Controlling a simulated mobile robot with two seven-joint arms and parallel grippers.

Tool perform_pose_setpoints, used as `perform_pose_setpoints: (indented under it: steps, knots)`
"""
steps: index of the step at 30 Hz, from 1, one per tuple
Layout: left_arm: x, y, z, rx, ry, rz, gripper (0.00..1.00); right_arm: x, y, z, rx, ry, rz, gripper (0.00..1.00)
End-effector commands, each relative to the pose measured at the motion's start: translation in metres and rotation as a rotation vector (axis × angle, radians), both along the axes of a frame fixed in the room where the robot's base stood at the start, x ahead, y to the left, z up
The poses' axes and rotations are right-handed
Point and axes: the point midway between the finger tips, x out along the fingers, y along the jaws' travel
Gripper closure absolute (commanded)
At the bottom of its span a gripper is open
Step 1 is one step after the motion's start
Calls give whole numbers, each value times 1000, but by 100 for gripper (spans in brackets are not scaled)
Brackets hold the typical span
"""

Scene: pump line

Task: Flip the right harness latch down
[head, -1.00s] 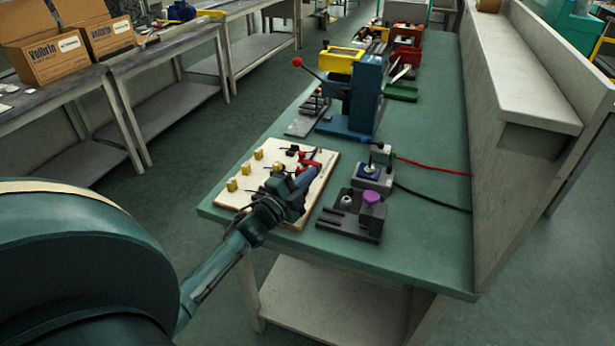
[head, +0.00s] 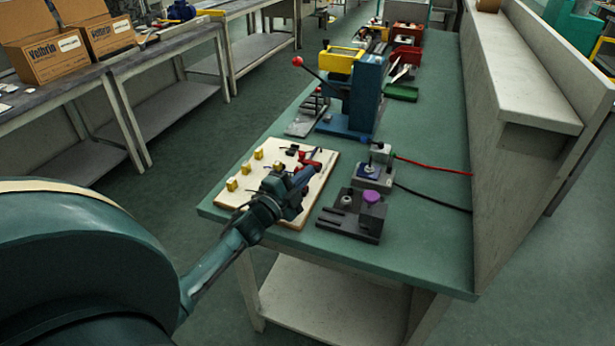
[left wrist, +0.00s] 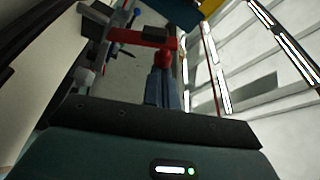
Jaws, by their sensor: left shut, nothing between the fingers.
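The beige harness board (head: 283,214) lies on the green bench's near left part. It bears several yellow blocks along its left side and a red latch piece (head: 306,162) toward its far right. My left gripper (head: 307,174) is low over the board's right half, shut and empty, its tips just nearer than the red piece. In the left wrist view, the shut blue-grey fingers (left wrist: 163,85) point toward a red bar (left wrist: 152,38); whether they touch cannot be told. My arm hides the board's near right part. The latch's exact tilt is unclear. My right gripper is not in view.
A dark fixture with a purple knob (head: 371,196) stands right of the board, with a small grey device (head: 373,173) behind it. A blue press (head: 363,95) with a red-balled lever stands farther back. The bench's right front (head: 430,250) is clear.

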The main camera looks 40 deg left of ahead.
Motion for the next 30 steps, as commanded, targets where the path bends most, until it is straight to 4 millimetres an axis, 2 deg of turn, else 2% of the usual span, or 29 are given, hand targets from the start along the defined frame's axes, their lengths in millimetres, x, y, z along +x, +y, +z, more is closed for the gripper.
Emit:
perform_pose_setpoints:
  steps: [21,30]
  knots:
    - [-7,28,-3,0,1,1,100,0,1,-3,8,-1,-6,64]
    - [-8,32,-4,0,0,0,100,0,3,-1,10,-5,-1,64]
